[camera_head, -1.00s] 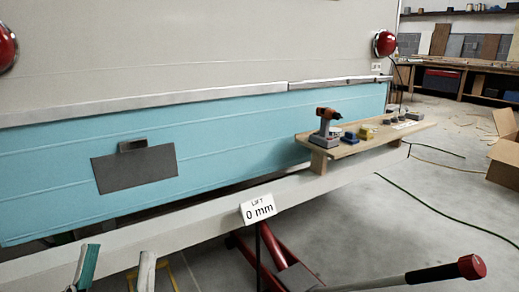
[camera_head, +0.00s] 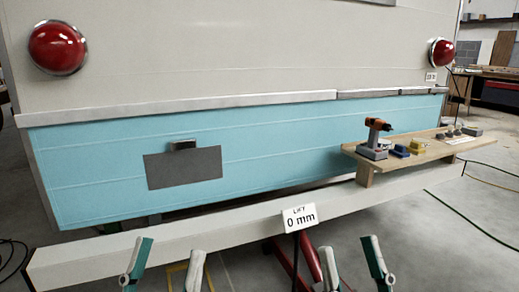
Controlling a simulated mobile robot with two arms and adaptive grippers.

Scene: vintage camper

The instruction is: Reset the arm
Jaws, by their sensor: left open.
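My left gripper (camera_head: 170,252) is at the bottom left of the head view, its two green and grey fingers spread apart with nothing between them. My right gripper (camera_head: 349,246) is at the bottom right of centre, its fingers also apart and empty. Both show in front of the long pale beam (camera_head: 230,230). The rest of both arms is out of the picture.
The camper's blue and cream rear wall (camera_head: 270,135) fills the middle. A "LIFT 0 mm" sign (camera_head: 299,218) stands before the beam, near a red jack (camera_head: 290,258).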

